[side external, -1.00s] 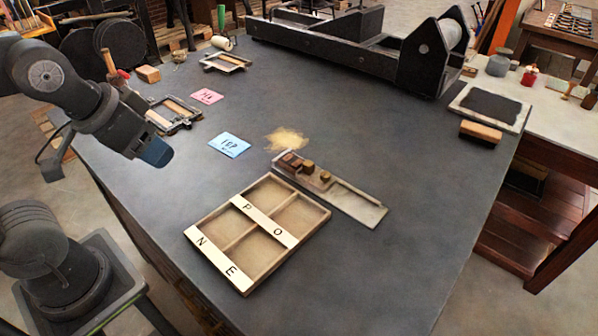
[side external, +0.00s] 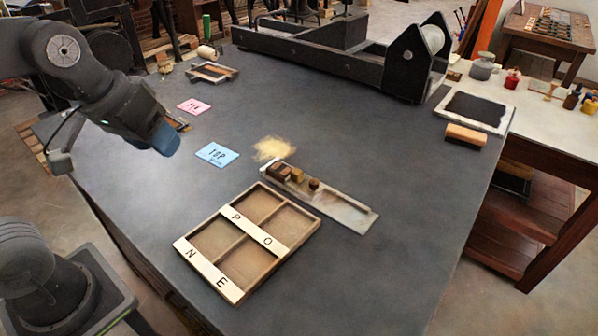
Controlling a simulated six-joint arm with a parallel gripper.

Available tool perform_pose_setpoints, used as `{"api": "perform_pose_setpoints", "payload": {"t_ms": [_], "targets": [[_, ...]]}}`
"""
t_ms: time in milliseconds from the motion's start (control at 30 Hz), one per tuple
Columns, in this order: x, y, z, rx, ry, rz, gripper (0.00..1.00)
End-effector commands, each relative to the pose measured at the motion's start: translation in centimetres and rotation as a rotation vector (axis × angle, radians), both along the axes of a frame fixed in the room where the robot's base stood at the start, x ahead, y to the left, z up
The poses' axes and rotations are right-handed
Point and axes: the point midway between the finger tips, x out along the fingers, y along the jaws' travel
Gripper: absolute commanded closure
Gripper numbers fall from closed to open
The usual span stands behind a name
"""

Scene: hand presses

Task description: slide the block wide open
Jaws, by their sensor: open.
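A narrow, pale metal tray (side external: 345,209) lies on the dark table, right of centre. At its upper left end sit a dark brown block (side external: 278,172), a small tan block (side external: 297,175) and a small brown knob-like piece (side external: 314,185); its lower right part is bare. I cannot tell which of these pieces slides. My gripper (side external: 166,140), with a blue-grey end, hangs at the left above the table, well apart from the metal tray. It is open and nothing shows in it. Its fingers are hard to make out.
A wooden four-compartment tray (side external: 180,247) with lettered strips lies in front. A blue card (side external: 217,154) and a pink card (side external: 194,106) lie near my gripper. Yellowish powder (side external: 272,148) lies behind the metal tray. A black press (side external: 320,62) spans the back.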

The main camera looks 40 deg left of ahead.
Motion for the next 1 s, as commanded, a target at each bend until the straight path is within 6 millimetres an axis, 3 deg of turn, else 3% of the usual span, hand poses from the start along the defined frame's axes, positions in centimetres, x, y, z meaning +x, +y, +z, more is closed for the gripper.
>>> {"api": "perform_pose_setpoints", "payload": {"t_ms": [267,600,800,1000], "targets": [[9.9,-1.2,0.9,-0.282,0.231,0.461,0.51],[21.1,-2.1,-3.3,-0.508,0.53,1.019,0.51],[24.2,-2.3,-5.5,-0.557,0.628,1.2,0.51],[24.7,-2.7,-6.6,-0.564,0.648,1.235,0.51]]}}
